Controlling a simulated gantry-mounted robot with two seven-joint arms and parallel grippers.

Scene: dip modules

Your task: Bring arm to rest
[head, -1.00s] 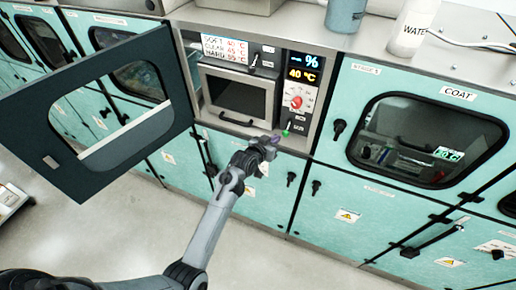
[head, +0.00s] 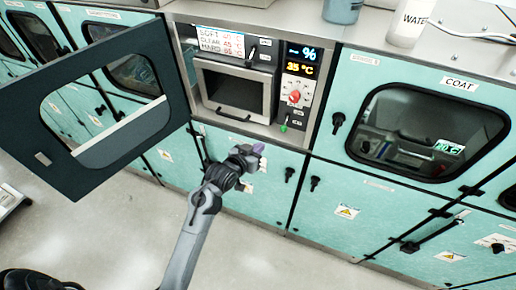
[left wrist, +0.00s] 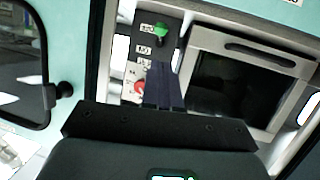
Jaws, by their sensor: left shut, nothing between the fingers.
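My left gripper (head: 256,150) is in the head view, in front of the teal cabinet and below the control panel (head: 298,92). It is shut and empty, apart from the panel. In the left wrist view its dark fingers (left wrist: 164,88) point toward the panel with the green switch (left wrist: 159,32) and the red knob (left wrist: 139,87), which they partly cover. The red knob also shows in the head view (head: 295,97). My right gripper is in neither view.
A large dark door with a window (head: 65,165) stands open at the left, close to my arm. The inner oven-like door (head: 236,92) is at the back. A COAT cabinet (head: 430,90) is at the right. A white WATER bottle (head: 408,25) and a blue-grey container (head: 342,12) stand on top.

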